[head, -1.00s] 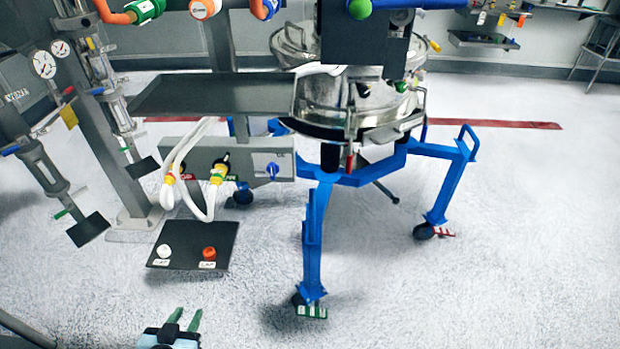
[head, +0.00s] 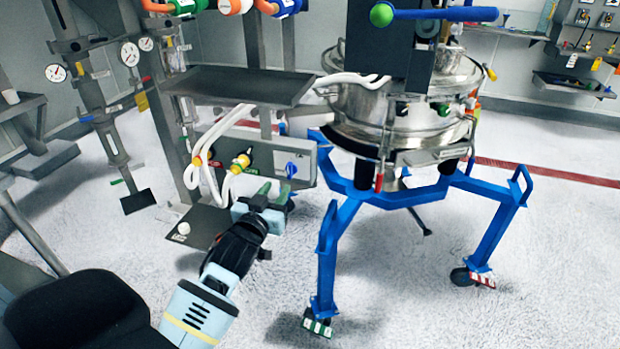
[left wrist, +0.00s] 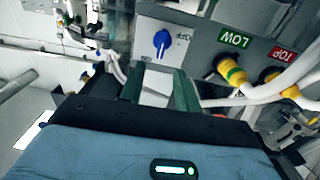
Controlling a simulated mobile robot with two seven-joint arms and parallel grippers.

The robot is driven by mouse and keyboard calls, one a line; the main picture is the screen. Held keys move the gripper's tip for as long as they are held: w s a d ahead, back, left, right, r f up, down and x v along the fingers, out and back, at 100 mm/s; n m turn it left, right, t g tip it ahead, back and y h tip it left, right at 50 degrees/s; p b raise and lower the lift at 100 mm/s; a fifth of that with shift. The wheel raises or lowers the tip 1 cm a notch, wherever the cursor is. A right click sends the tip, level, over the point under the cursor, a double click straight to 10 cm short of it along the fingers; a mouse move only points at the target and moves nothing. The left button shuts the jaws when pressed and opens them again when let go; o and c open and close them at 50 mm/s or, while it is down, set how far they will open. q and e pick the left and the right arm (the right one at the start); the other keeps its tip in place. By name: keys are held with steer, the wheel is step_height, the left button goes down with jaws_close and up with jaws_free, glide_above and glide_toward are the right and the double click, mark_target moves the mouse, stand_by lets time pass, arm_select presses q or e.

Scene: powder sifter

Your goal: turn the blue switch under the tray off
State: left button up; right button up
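The blue switch (head: 291,169) sits at the right end of a grey panel (head: 262,152) below the dark tray (head: 235,88). In the left wrist view the blue switch (left wrist: 161,42) shows on the panel face, beyond the fingertips and near the top. Its knob looks upright relative to the panel. My left gripper (head: 273,188) is just below and left of the switch in the head view, apart from it. Its green fingers (left wrist: 157,80) are spread with nothing between them. My right gripper is not in view.
Yellow fittings with white hoses (head: 241,161) are on the panel left of the switch; labels LOW and TOP show in the wrist view. A blue-legged frame (head: 330,240) carrying a steel vessel (head: 400,90) stands to the right. A dark plate (head: 190,228) lies lower left.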

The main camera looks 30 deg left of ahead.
mark_target(288, 169)
arm_select(q)
steer(key=shift+x, duration=4)
steer(key=shift+a+r, duration=0.1)
jaws_close()
